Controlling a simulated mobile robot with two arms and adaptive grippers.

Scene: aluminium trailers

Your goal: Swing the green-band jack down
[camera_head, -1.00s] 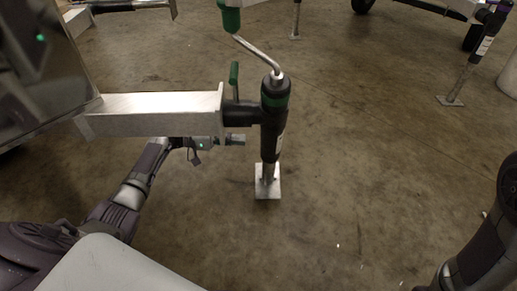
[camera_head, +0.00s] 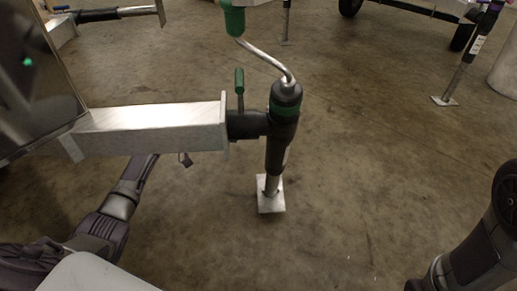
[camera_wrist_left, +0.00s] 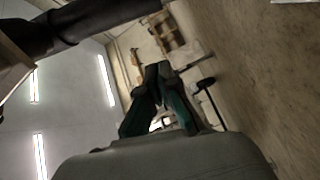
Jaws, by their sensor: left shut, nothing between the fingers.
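The green-band jack (camera_head: 276,138) stands upright at the end of the aluminium trailer beam (camera_head: 150,128), its foot plate (camera_head: 271,203) at floor level. Its crank (camera_head: 262,57) rises from the top to a green grip (camera_head: 234,18). A green-handled pin (camera_head: 240,82) stands up at the pivot between beam and jack. My left arm reaches up behind the beam, which hides the gripper in the head view. In the left wrist view my left gripper (camera_wrist_left: 159,72) has its fingers together with nothing between them. My right gripper is out of view; only part of that arm shows.
A purple-marked jack (camera_head: 475,55) stands at the back right beside a pale cylinder (camera_head: 506,68). Other trailer parts and wheels (camera_head: 463,36) are along the back. A dark panel (camera_head: 38,75) fills the upper left. The floor right of the green-band jack is clear.

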